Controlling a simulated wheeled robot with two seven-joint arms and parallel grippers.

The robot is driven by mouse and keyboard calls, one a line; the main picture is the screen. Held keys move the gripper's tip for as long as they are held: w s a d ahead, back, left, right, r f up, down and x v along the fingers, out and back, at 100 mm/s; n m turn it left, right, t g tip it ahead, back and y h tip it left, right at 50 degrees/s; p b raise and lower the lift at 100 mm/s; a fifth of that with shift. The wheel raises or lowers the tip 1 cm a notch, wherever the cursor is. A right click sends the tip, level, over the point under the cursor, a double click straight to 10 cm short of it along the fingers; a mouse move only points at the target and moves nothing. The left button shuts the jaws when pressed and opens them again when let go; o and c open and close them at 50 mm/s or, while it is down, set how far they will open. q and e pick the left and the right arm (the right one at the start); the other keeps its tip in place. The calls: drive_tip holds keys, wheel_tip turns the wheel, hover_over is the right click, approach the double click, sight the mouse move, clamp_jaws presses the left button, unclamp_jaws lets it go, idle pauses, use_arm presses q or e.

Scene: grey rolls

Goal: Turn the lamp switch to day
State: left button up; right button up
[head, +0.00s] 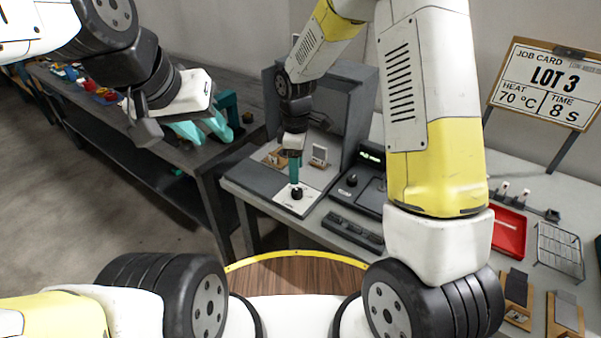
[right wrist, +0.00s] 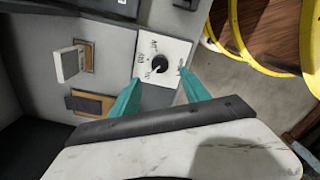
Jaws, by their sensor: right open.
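The lamp switch is a round black knob (head: 297,193) on a white square plate (head: 286,201) at the front of the grey booth. In the right wrist view the knob (right wrist: 159,64) sits in the middle of the plate (right wrist: 176,50), with small marks I cannot read. Its setting cannot be told. My right gripper (head: 295,175) points down just above the knob in the head view. In the right wrist view its teal fingers (right wrist: 160,90) are apart, with the knob beyond the gap and nothing between them. My left gripper (head: 206,130) is empty, its teal fingers apart, near the dark side bench.
The grey booth (head: 352,115) stands around the plate, with small wood-based pieces (head: 275,158) inside. A dark device with a display (head: 371,153) and a black bar (head: 354,231) are to the right. A red tray (head: 508,232), wire rack (head: 558,250) and job card (head: 545,83) are further right.

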sight(296, 190)
wheel_tip(296, 190, down, 8)
drive_tip(key=shift+r, duration=0.1)
idle(0.4)
clamp_jaws()
